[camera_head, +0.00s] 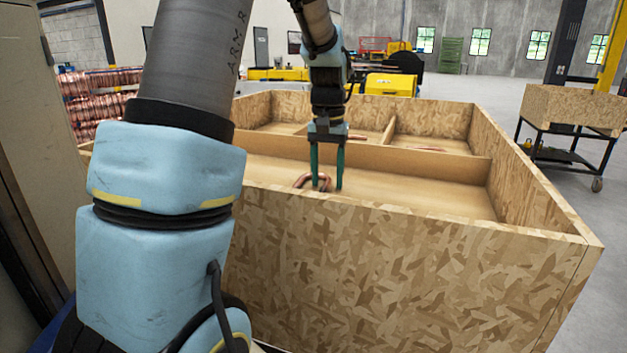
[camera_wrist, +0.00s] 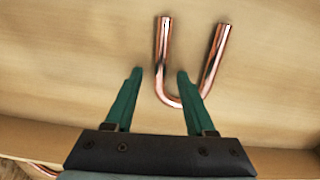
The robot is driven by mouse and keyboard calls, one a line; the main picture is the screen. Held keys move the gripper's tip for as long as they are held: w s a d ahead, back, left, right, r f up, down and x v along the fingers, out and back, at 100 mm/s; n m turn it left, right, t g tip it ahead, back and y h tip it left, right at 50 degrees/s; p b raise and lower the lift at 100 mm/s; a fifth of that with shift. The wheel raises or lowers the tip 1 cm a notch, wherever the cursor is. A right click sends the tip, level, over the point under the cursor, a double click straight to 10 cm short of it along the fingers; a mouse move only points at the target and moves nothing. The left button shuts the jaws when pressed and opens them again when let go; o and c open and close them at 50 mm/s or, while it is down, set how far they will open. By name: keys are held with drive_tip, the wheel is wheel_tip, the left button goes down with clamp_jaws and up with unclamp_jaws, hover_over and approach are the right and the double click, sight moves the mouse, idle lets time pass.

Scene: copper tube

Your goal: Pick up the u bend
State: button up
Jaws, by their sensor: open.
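The u bend (camera_wrist: 175,102) is a shiny copper tube lying on the wooden floor of the crate. In the wrist view its two legs point up and its curve is nearest my gripper. My gripper (camera_wrist: 158,75) is open, with its two green fingers apart. The right finger overlaps the curve and right leg in the picture; the left finger is left of the left leg. In the head view my gripper (camera_head: 327,188) reaches down into the front compartment, and the u bend (camera_head: 302,181) shows partly behind the front wall. I cannot tell whether the fingers touch it.
The crate (camera_head: 400,265) has a high front wall and inner dividers. More copper pieces (camera_head: 425,149) lie in a back compartment. Another copper piece (camera_wrist: 42,170) shows at the wrist view's lower left. The front compartment's right side is clear.

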clamp_jaws()
idle(0.3)
idle(0.3)
